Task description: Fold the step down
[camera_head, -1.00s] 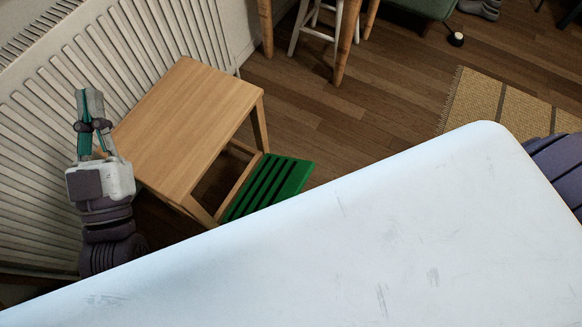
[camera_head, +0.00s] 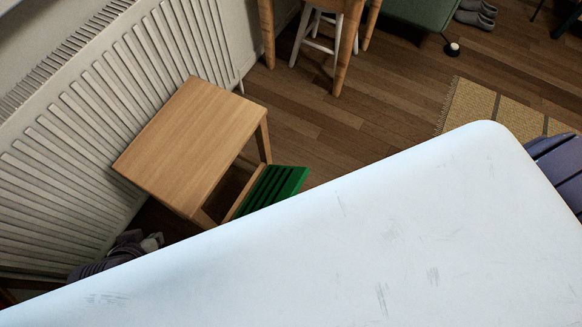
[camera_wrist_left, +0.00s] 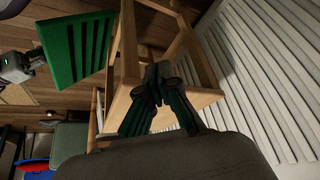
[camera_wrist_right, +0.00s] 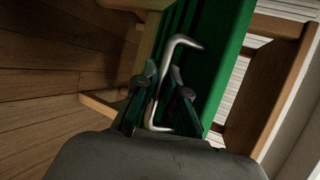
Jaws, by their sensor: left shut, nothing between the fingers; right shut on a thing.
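The wooden stool (camera_head: 190,145) stands against the radiator, and its green slatted step (camera_head: 272,188) sticks out on the right side. The step also shows in the left wrist view (camera_wrist_left: 76,47) and the right wrist view (camera_wrist_right: 228,70). A bent silver handle (camera_wrist_right: 183,42) lies along the step. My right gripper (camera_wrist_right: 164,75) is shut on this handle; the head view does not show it. My left gripper (camera_wrist_left: 158,78) is shut and empty, close to the wooden frame of the stool. In the head view only part of its wrist shows, low beside the stool.
The white radiator (camera_head: 70,160) runs close along the stool's left side. A large white surface (camera_head: 370,230) hides the lower head view, including the stool's lower right part. Wooden floor (camera_head: 310,135) is clear toward the white stool (camera_head: 316,45) and woven rug (camera_head: 490,105).

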